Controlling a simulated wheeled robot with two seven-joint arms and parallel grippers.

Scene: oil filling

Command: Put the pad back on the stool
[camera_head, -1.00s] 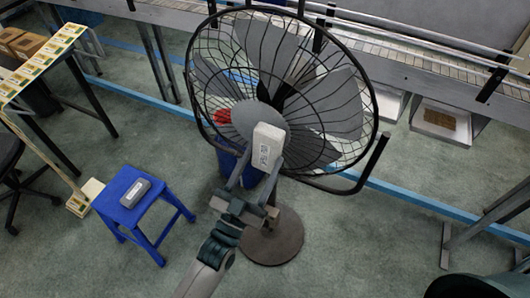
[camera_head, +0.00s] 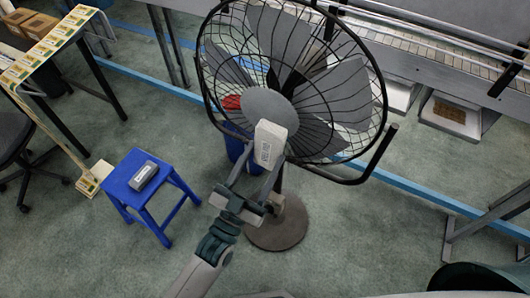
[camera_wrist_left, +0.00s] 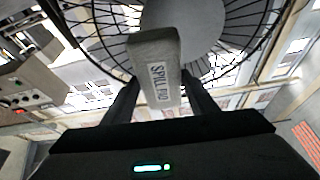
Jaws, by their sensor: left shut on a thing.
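My left gripper (camera_head: 263,168) is shut on a pale grey block-shaped pad (camera_head: 270,142), held up in front of the fan. A small dark grey block with a pale label (camera_head: 144,175) lies on the stool's seat. My right gripper is not in view.
A large caged fan (camera_head: 300,80) on a round base (camera_head: 277,232) stands behind the held pad. A table with boxes (camera_head: 45,60) and a dark chair (camera_head: 12,150) are at the left. A conveyor (camera_head: 440,55) runs along the back. The floor between stool and fan base is mostly clear.

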